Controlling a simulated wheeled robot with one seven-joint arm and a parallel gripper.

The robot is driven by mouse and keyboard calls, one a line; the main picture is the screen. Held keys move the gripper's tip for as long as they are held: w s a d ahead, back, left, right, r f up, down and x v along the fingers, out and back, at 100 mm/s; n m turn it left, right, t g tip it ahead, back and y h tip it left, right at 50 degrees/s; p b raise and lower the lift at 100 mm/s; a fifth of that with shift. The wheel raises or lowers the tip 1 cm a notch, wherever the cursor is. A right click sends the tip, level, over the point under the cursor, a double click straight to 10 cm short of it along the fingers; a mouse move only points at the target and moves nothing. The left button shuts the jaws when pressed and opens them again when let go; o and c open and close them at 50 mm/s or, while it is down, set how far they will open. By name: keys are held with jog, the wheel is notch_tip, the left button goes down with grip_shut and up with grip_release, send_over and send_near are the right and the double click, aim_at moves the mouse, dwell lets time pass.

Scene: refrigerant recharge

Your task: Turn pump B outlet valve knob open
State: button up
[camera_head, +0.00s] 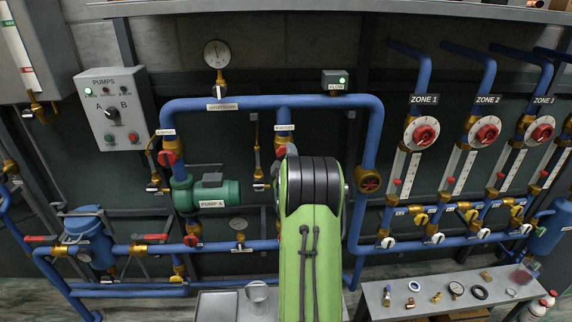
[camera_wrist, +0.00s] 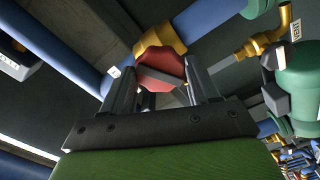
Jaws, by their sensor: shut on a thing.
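The red valve knob (camera_wrist: 160,59) sits on a brass valve body (camera_wrist: 158,36) on a blue pipe in the wrist view. My gripper (camera_wrist: 160,75) has one finger on each side of this knob and is shut on it. In the head view, a brass valve (camera_head: 285,140) with a small "B outlet" label (camera_head: 285,127) stands on the middle vertical pipe. Only a little red of its knob (camera_head: 281,151) shows there. My arm hides my fingers and the pump below in that view. The knob's exact turn angle is hard to tell.
Pump A (camera_head: 215,194) and its red outlet knob (camera_head: 167,158) stand to the left. A blue header pipe (camera_head: 245,103) runs above, and a flow box (camera_head: 335,80) with a green light is at upper right. A bench (camera_head: 400,297) with small parts is at lower right.

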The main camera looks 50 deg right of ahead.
jog(key=n+b, duration=0.2)
jog(key=b, duration=0.1)
jog(key=shift+f, duration=0.3)
jog(key=shift+r+n, duration=0.1)
jog(key=shift+n, duration=0.2)
jog(key=shift+n+b, duration=2.2)
